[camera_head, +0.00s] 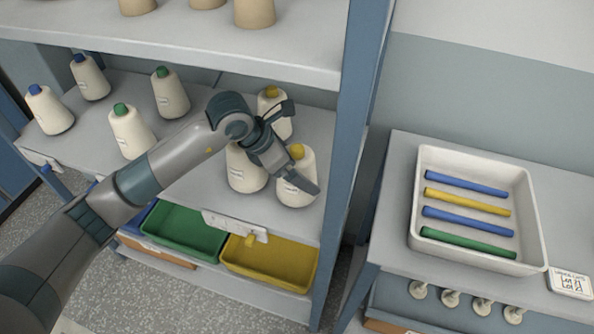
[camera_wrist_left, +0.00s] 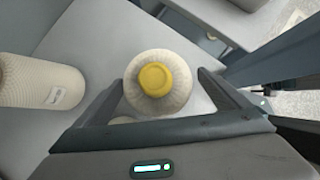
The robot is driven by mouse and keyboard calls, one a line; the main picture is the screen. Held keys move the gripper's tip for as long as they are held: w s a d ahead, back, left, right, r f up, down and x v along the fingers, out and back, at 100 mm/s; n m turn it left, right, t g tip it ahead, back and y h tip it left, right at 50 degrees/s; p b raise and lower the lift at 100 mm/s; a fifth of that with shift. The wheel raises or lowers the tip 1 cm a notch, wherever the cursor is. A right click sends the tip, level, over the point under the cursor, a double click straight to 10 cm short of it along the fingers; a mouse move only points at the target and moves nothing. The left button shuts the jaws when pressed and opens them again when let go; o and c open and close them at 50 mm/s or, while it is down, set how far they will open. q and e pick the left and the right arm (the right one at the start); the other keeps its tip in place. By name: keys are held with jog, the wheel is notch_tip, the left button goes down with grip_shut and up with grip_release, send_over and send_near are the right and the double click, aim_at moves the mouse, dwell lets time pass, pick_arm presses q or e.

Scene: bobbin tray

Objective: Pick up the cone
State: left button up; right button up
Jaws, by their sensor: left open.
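Several cream yarn cones stand upright on the middle shelf, with blue, green or yellow tops. A yellow-topped cone (camera_head: 297,178) stands near the shelf's right front. My left gripper (camera_head: 299,186) is open at this cone. In the left wrist view the cone (camera_wrist_left: 155,82) shows from above, with its yellow top between the two fingers of the gripper (camera_wrist_left: 160,88). I cannot tell whether the fingers touch it. Another cone (camera_head: 243,172) stands just left of it, partly behind my gripper. A further yellow-topped cone (camera_head: 273,108) stands behind. My right gripper is not in view.
A blue post (camera_head: 350,130) rises close to the right of the cones, and an upper shelf (camera_head: 200,50) hangs above. Green (camera_head: 183,232) and yellow (camera_head: 268,262) bins sit below. A white tray (camera_head: 421,190) with coloured tubes stands on the right table.

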pick_arm(q)
jog(key=shift+f, duration=0.15)
jog(key=shift+c, duration=0.4)
jog(key=c, duration=1.3)
jog(key=shift+w, duration=0.1)
jog(key=shift+c, duration=0.2)
